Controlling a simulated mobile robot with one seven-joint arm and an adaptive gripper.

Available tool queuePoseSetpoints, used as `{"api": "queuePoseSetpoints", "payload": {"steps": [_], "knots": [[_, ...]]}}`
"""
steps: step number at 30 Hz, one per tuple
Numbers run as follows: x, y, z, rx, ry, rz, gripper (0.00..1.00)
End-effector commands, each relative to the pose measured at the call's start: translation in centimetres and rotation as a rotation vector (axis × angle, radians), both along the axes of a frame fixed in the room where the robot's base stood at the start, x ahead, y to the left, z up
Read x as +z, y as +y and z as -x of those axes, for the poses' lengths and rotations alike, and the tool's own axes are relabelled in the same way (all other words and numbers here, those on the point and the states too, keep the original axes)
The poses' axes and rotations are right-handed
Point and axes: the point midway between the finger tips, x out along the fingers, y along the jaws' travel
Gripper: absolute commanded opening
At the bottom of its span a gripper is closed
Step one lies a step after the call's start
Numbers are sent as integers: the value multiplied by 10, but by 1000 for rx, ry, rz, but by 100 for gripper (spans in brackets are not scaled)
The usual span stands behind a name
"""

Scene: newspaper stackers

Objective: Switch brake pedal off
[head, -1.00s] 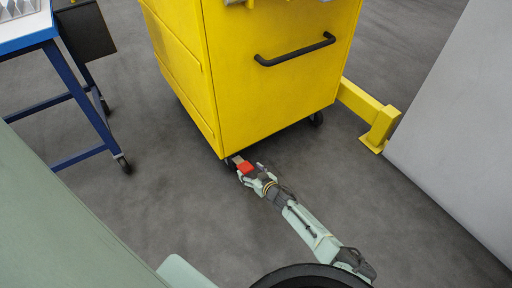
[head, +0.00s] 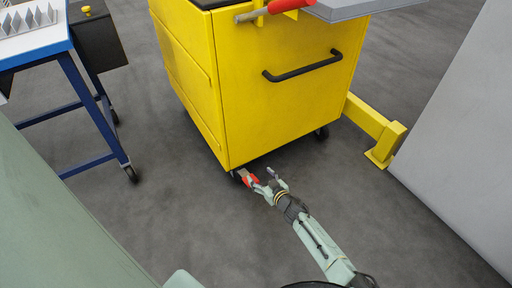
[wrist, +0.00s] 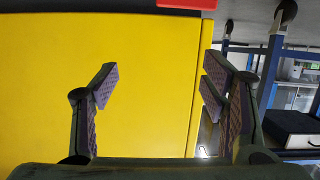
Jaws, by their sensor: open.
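The brake pedal is a small red lever (head: 250,181) at a caster under the lower front corner of the yellow cart (head: 270,115). My gripper (head: 267,181) is low near the floor, just right of the red pedal in the head view. It is open; whether a finger touches the pedal cannot be told. In the wrist view the open fingers (wrist: 158,88) are spread in front of the yellow cart panel (wrist: 40,80) with nothing between them. Part of the red pedal (wrist: 187,3) shows at the top edge there.
A black handle (head: 302,65) is on the cart's front. A blue-legged table (head: 97,115) on a caster stands left. A yellow floor bracket (head: 385,143) and a grey panel (head: 465,120) are at right. Grey floor around my arm is clear.

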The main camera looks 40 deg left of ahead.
Motion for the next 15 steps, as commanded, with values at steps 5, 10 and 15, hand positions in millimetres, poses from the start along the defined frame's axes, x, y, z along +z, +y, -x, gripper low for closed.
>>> {"api": "queuePoseSetpoints", "payload": {"steps": [5, 10, 15], "knots": [[63, 21, -36, -17, -96, -66, 67], [62, 12, -38, -27, -99, -56, 67], [21, -13, -6, -19, -19, 0, 67]]}}
